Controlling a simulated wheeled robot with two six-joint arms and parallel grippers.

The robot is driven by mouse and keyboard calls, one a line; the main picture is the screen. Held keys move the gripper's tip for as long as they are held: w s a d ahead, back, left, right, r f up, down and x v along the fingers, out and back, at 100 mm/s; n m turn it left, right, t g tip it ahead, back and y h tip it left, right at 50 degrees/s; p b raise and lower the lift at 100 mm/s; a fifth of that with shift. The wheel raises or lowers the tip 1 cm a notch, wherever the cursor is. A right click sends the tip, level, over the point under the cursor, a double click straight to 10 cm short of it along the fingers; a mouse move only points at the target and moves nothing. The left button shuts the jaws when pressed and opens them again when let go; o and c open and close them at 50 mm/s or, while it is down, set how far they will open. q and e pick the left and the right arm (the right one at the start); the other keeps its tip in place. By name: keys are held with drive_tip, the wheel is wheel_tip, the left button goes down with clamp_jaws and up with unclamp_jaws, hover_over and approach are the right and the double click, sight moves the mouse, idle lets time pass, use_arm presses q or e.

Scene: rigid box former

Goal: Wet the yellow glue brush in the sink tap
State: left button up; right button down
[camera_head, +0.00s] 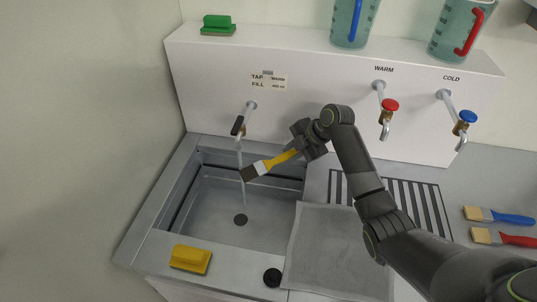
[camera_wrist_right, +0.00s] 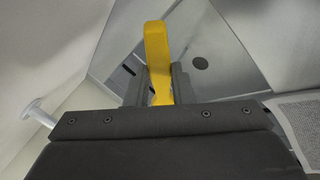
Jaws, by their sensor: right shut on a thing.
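The yellow glue brush (camera_head: 272,162) is held by its yellow handle in my right gripper (camera_head: 299,148), which is shut on it. The handle also shows between the jaws in the right wrist view (camera_wrist_right: 158,60). The brush tilts down to the left, its dark bristles over the sink basin (camera_head: 215,200). The sink tap (camera_head: 249,108) on the back wall has a dark lever, and a thin stream of water (camera_head: 239,155) falls from it. In the head view the stream meets the bristles' left end; exact contact is hard to tell. My left gripper is not in view.
Warm tap (camera_head: 389,106) and cold tap (camera_head: 467,117) stand right of my arm. A yellow sponge-like block (camera_head: 190,259) and black knob (camera_head: 272,277) lie at the front rim. A grey cloth (camera_head: 330,250) and two brushes (camera_head: 500,216) lie right. Jugs (camera_head: 352,22) stand on the ledge.

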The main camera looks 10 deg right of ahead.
drive_tip(key=s+d+p, duration=0.1)
drive_tip(key=s+p, duration=0.3)
drive_tip(key=s, duration=0.2)
idle(0.3)
drive_tip(key=shift+w, duration=0.1)
idle(1.0)
drive_tip(key=s+d+r+p, duration=0.1)
drive_tip(key=s+r+p, duration=0.3)
drive_tip(key=s+p, duration=0.1)
drive_tip(key=shift+p, duration=0.65)
